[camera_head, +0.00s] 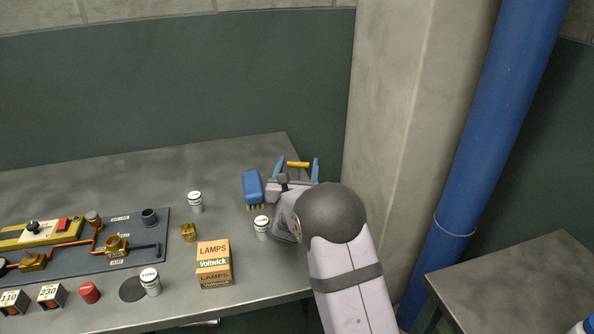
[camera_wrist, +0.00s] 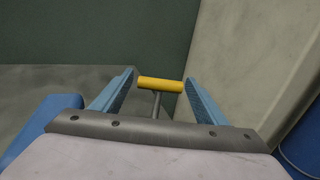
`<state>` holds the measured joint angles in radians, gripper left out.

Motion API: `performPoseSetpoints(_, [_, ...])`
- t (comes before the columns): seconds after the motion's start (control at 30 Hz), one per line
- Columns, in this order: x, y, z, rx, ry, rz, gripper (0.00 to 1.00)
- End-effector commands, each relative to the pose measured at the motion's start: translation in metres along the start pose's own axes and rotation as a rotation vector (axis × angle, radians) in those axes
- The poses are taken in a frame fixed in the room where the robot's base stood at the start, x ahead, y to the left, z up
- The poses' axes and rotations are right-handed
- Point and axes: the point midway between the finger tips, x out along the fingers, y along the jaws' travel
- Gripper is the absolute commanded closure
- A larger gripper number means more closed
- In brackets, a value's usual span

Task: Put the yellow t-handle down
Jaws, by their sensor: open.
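The yellow t-handle (camera_head: 297,164) is at the back right corner of the metal bench. In the wrist view its yellow crossbar (camera_wrist: 160,85) lies level between the two blue fingers, with a grey stem running down below it. My gripper (camera_head: 296,168) is open around the crossbar, and in the wrist view (camera_wrist: 160,92) small gaps show between the bar's ends and the fingers. What the stem's lower end rests on is hidden behind my gripper.
A blue brush (camera_head: 252,187) lies just left of my gripper. A white canister (camera_head: 262,225) stands near my wrist. A Voltwick lamp box (camera_head: 213,264) and the dark pipework board (camera_head: 140,257) are further left. A concrete pillar (camera_head: 385,130) rises close on the right.

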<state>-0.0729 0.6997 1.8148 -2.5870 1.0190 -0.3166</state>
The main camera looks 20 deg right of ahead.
Motion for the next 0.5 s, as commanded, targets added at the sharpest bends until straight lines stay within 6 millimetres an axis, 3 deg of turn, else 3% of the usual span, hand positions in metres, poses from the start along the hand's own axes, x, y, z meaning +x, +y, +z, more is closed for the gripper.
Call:
performPoseSetpoints(0.17, [-0.003, 0.001, 0.003, 0.000, 0.001, 0.001, 0.33])
performPoseSetpoints(0.5, [-0.052, 0.001, 0.001, 0.000, 0.001, 0.003, 0.33])
